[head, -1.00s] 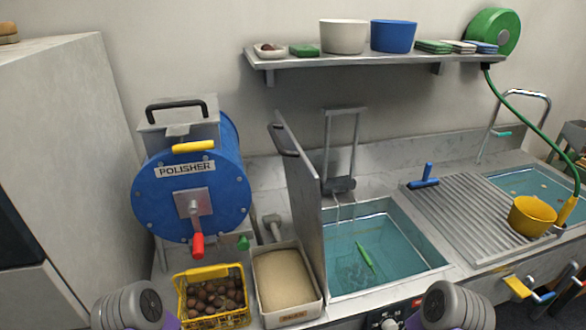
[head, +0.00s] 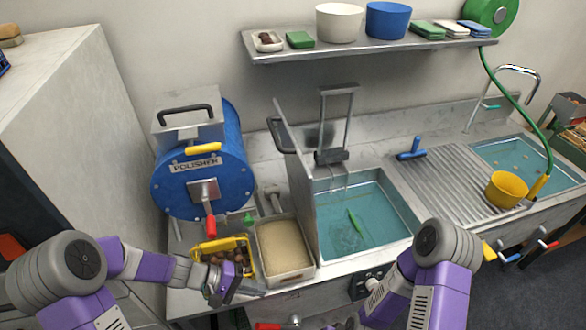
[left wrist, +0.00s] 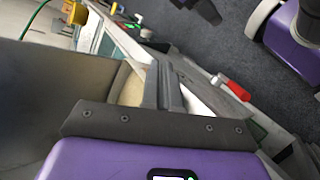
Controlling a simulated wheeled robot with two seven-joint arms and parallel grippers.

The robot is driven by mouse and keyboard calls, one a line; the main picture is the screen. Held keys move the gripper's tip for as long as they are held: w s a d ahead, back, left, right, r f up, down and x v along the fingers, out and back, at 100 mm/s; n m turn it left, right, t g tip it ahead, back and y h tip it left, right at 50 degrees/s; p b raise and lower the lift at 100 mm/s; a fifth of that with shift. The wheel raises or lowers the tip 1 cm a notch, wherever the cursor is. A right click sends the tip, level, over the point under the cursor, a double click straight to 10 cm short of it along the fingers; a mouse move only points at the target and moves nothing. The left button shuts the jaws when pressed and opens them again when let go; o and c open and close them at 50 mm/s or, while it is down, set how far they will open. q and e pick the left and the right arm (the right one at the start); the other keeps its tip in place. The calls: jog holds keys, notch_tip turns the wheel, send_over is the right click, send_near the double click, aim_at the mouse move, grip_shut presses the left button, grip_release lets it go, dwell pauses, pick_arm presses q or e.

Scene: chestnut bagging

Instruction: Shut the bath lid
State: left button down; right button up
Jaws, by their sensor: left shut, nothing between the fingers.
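The bath lid (head: 301,185) is a grey panel standing upright at the left edge of the bath (head: 385,241). Its dark bar handle (head: 280,136) is on the left face, near the top. The bath is uncovered and holds blue-green water, a wire basket and a green item (head: 355,222). My left gripper (head: 236,283) is low in front of the yellow crate, left of the lid and apart from it. In the left wrist view its fingers (left wrist: 164,84) are together and empty. My right forearm shows at lower right; its gripper is not visible.
A yellow crate of chestnuts (head: 222,246) and a bin of tan material (head: 283,247) stand left of the lid. The blue polisher (head: 203,178) is behind them. A wire frame (head: 336,125) rises behind the bath. The ribbed drainboard (head: 440,178) holds a yellow bowl (head: 506,189).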

pick_arm(q)
jog(key=w+a+r+t+h+p, duration=0.1)
jog(key=w+r+t+h+p, duration=0.3)
jog(key=r, duration=1.2)
jog(key=m+h, duration=0.2)
jog(key=h, duration=0.1)
send_near(307, 180)
jog(key=shift+t, duration=0.4)
jog(key=p+x, duration=0.1)
jog(key=x, duration=0.1)
jog(key=p+x, duration=0.1)
jog(key=x, duration=0.1)
jog(key=p+x, duration=0.1)
jog(key=x, duration=0.2)
jog(key=shift+s+p, duration=0.35)
pick_arm(e)
notch_tip(307, 180, up, 9)
jog(key=shift+r, duration=0.15)
pick_arm(q)
jog(key=shift+d+r, duration=0.1)
